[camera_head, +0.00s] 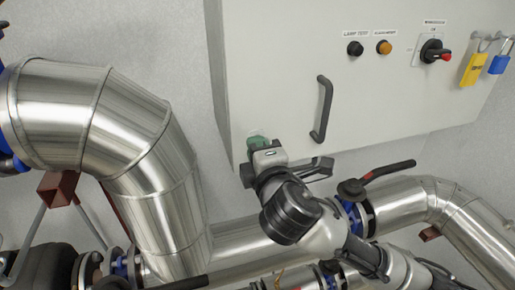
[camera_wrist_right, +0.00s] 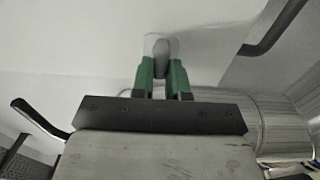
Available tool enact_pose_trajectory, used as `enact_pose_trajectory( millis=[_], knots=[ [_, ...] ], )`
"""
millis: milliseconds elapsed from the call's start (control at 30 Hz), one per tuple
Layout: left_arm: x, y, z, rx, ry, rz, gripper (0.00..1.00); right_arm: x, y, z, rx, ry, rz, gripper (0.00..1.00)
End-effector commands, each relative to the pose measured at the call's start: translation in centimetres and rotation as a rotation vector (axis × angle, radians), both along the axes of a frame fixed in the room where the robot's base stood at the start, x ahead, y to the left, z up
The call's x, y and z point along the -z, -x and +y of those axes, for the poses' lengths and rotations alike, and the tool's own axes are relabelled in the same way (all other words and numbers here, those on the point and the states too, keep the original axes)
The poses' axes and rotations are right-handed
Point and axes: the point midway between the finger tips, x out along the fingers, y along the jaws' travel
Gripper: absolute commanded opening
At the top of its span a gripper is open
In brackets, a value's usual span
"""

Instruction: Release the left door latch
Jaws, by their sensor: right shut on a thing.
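The left door latch (camera_wrist_right: 158,46) is a small grey, rounded piece on the pale cabinet face, seen in the right wrist view. My right gripper (camera_wrist_right: 161,72) has its green fingers on both sides of the latch and is shut on it. In the head view my right gripper (camera_head: 257,143) is at the lower left corner of the cabinet door (camera_head: 275,65). There the gripper and wrist hide the latch, so I cannot tell how far it is turned. The door looks closed. My left gripper is not in view.
A dark door handle (camera_head: 323,108) stands out right of my gripper. Above are a black button (camera_head: 354,48), an amber button (camera_head: 384,47), a red-tipped rotary switch (camera_head: 434,52) and a yellow padlock (camera_head: 473,70).

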Motion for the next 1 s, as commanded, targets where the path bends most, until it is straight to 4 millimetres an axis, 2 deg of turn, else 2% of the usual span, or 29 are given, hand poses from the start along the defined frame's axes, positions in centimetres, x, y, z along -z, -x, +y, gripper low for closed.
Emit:
enact_pose_trajectory(
  millis=[100, 133, 267, 533, 667, 1000],
  knots=[
    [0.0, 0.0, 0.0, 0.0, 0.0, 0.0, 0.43, 0.1, 0.0, 0.0, 0.0, 0.004, 0.001, 0.0],
    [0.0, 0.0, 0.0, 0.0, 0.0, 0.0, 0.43, 0.1, 0.0, 0.0, 0.0, 0.004, 0.001, 0.19],
    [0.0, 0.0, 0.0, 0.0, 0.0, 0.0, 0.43, 0.1, 0.0, 0.0, 0.0, 0.003, 0.0, 0.39],
    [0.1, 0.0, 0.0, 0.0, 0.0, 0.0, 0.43, 0.1, 0.1, 0.0, 0.0, 0.001, 0.001, 0.4],
    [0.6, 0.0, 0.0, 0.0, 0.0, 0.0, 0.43, 0.3, 0.9, -0.3, -0.001, 0.0, 0.0, 0.4],
    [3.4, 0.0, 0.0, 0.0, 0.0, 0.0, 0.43, 0.4, 7.2, -2.3, -0.003, -0.001, -0.001, 0.4]
  ],
)
